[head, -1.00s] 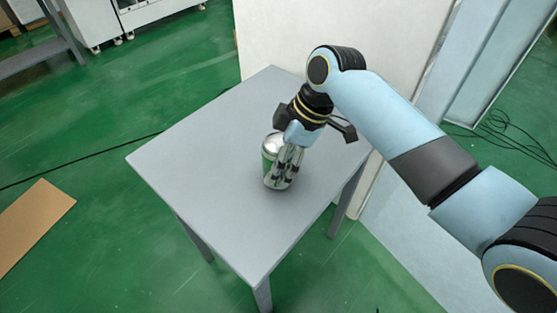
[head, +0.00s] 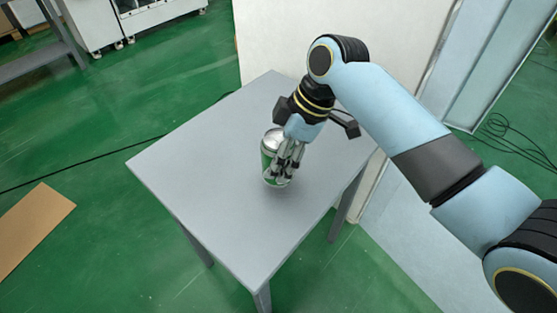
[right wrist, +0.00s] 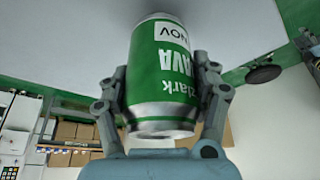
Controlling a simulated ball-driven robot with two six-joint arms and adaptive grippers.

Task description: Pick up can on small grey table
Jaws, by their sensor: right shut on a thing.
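A green and silver can (head: 267,160) is held over the middle of the small grey table (head: 210,165). My right gripper (head: 284,172) is shut on the can, coming down from the upper right and hiding part of it. In the right wrist view the can (right wrist: 163,75) shows white lettering, upside down, with my right gripper's (right wrist: 163,95) fingers on both of its sides. I cannot tell for certain how far the can is above the table top. My left gripper is not in view.
A white panel (head: 290,40) stands behind the table. A brown cardboard sheet (head: 30,230) lies on the green floor at the left. A dark cable (head: 80,168) runs along the floor. The rest of the table top is clear.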

